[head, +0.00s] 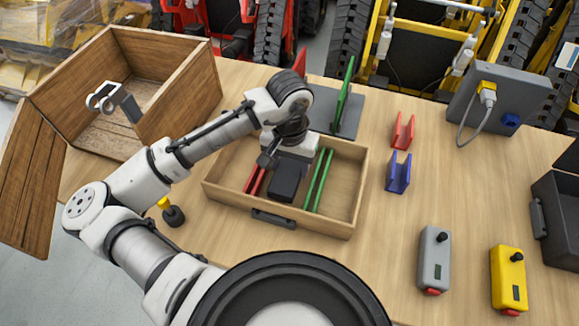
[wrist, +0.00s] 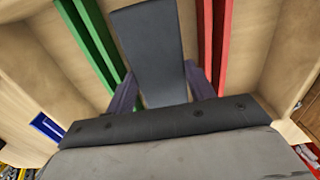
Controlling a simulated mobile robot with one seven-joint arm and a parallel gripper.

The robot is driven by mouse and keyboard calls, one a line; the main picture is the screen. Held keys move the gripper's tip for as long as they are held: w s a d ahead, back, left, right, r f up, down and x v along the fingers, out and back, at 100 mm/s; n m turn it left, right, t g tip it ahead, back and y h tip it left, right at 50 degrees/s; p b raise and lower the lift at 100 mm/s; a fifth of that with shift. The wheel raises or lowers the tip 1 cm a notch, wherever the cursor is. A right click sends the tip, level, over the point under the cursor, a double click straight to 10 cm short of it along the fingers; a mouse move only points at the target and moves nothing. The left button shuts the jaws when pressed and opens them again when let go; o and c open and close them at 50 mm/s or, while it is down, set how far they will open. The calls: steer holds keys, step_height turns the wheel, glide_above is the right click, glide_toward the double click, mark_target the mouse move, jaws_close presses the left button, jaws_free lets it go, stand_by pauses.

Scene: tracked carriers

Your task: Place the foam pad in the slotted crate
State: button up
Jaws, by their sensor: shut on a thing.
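The foam pad is a dark grey flat block (head: 285,183), and it also shows in the wrist view (wrist: 152,48). The slotted crate is a shallow light-wood tray (head: 335,224) with a pair of red rails (head: 257,180) and a pair of green rails (head: 319,180). My gripper (head: 284,169) is shut on the pad inside the crate's outline. In the wrist view my gripper's dark fingers (wrist: 163,88) are on both sides of the pad. The pad is between the green and red pairs. Whether its lower end touches the crate floor is hidden.
A wooden box with an open door (head: 192,95) stands at left. A grey plate with a green fin (head: 345,100) is behind the crate. Red (head: 403,132) and blue (head: 398,174) brackets stand to its right. Grey (head: 434,258) and yellow (head: 508,278) control boxes are at front right.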

mark_target(289, 167)
steer(key=shift+f, duration=0.9)
steer(key=shift+f, duration=0.2)
steer(key=o, duration=0.9)
steer(key=shift+o, duration=0.2)
steer(key=shift+r, duration=0.15)
step_height(289, 167, up, 12)
steer(key=shift+b, duration=0.35)
